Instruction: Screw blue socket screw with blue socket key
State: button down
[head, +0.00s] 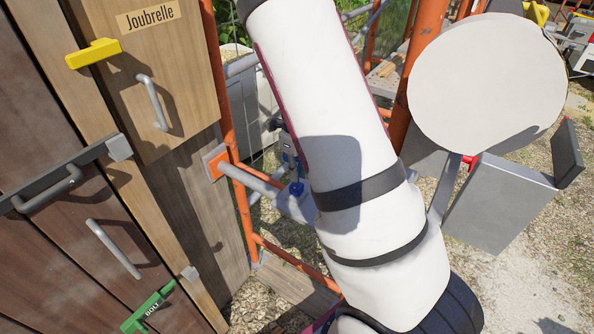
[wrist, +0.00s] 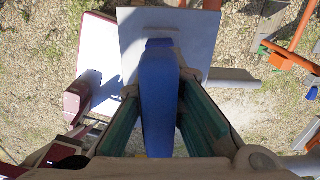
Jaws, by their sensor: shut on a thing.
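The blue socket key (wrist: 158,105) fills the middle of the wrist view as a long blue handle. My gripper (wrist: 157,88) is shut on it, with a green-lined finger on each side. The key's far end lies over a grey plate (wrist: 193,30); I cannot tell whether it touches anything. In the head view a small blue part (head: 297,187) shows on the grey fitting at the end of a pipe, beside my arm. I cannot tell whether it is the blue socket screw or the key. My white arm hides most of this spot, and my gripper is not clearly visible there.
A wooden cabinet marked "Joubrelle" (head: 189,75) stands at left with a yellow latch (head: 94,54), metal handles and a green bolt (head: 150,309). Orange scaffold poles (head: 229,120) and a grey pipe (head: 248,180) stand close to my arm. Gravel ground is open at lower right.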

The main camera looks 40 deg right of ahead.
jog(key=shift+r+p, duration=0.55)
jog(key=shift+r, duration=1.05)
jog(key=shift+r+p, duration=0.7)
jog(key=shift+r, duration=1.8)
jog(key=n, duration=0.4)
jog(key=shift+n, duration=0.4)
jog(key=n, duration=0.7)
jog(key=shift+n+p, duration=0.4)
jog(key=n, duration=0.5)
